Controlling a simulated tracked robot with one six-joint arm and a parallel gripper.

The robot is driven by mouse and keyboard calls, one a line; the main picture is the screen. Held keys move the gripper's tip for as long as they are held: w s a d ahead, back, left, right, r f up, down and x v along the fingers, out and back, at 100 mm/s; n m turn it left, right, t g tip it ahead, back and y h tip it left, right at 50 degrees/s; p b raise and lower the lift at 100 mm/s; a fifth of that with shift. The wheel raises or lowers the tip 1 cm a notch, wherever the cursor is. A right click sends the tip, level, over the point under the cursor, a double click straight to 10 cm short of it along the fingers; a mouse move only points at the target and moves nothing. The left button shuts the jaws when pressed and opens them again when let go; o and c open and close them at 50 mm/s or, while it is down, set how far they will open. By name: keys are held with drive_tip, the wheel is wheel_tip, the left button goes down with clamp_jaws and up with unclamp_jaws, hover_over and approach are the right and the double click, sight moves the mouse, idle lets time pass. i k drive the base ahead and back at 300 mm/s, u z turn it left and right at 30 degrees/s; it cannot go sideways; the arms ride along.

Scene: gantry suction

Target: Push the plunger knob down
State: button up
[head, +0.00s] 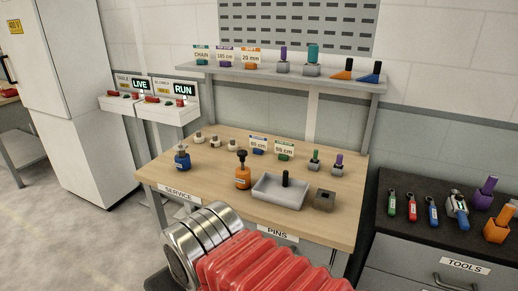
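An orange bottle-shaped container (243,178) stands upright on the wooden workbench (215,150). It has a raised black knob (242,155) on a thin stem. A black upright handle (285,178) stands in a grey tray (280,197) to the right. I cannot tell for certain which of these is the task's plunger knob; the black knob on the orange container looks most like one. My arm's red and metal part fills the lower middle; its gripper does not show.
A shelf (300,78) with cards and small tools stands over the bench's back. Control boxes reading LIVE and RUN (170,100) are at left. A dark tool cabinet (440,240) is at right.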

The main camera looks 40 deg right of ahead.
sight(242, 154)
drive_tip(key=z, duration=0.35)
drive_tip(key=i, duration=0.55)
drive_tip(key=z, duration=0.35)
